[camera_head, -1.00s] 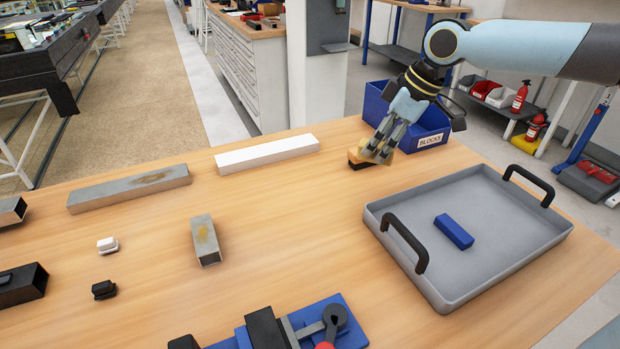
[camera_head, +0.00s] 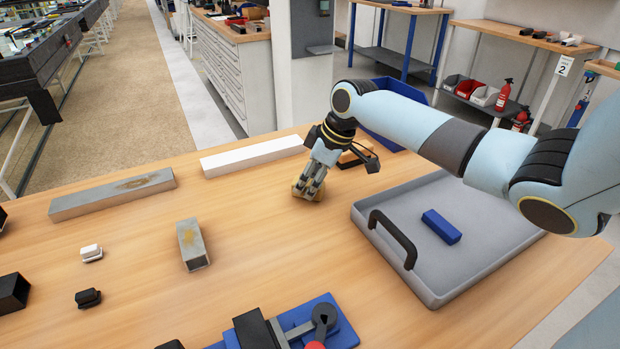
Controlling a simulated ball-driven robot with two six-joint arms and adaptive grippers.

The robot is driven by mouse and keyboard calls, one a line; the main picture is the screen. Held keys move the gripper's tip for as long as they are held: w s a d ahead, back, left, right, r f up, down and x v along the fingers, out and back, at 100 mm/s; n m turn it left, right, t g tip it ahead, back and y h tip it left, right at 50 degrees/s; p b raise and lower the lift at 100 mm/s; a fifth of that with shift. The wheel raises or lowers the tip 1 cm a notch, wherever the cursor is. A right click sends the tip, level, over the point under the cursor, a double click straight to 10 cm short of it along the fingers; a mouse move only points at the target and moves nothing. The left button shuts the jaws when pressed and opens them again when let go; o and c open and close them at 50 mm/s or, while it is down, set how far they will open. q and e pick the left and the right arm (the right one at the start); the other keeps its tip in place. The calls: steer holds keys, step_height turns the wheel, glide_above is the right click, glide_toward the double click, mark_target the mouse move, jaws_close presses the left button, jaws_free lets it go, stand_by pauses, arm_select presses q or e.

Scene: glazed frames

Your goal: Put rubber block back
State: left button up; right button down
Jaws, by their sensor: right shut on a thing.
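My right gripper (camera_head: 309,188) is low over the wooden table, left of the grey tray, with its fingers pointing down. It is shut on a small tan block (camera_head: 299,187), mostly hidden by the fingers; I cannot tell whether the block touches the table. The blue bin (camera_head: 398,85) stands at the table's far edge, partly hidden by my right arm. A blue block (camera_head: 441,227) lies in the grey tray (camera_head: 380,248). An orange and black block-like thing (camera_head: 350,158) lies behind the gripper, partly covered. My left gripper is not in view.
A white bar (camera_head: 252,157), a long grey bar (camera_head: 112,195) and a short grey tube (camera_head: 192,245) lie left of the gripper. A blue-based clamp (camera_head: 340,334) is at the front. The table between gripper and clamp is clear.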

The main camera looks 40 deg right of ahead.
steer(key=c, duration=0.9)
jaws_free()
steer(key=v, duration=1.2)
steer(key=shift+r, duration=0.1)
steer(key=shift+s, duration=0.1)
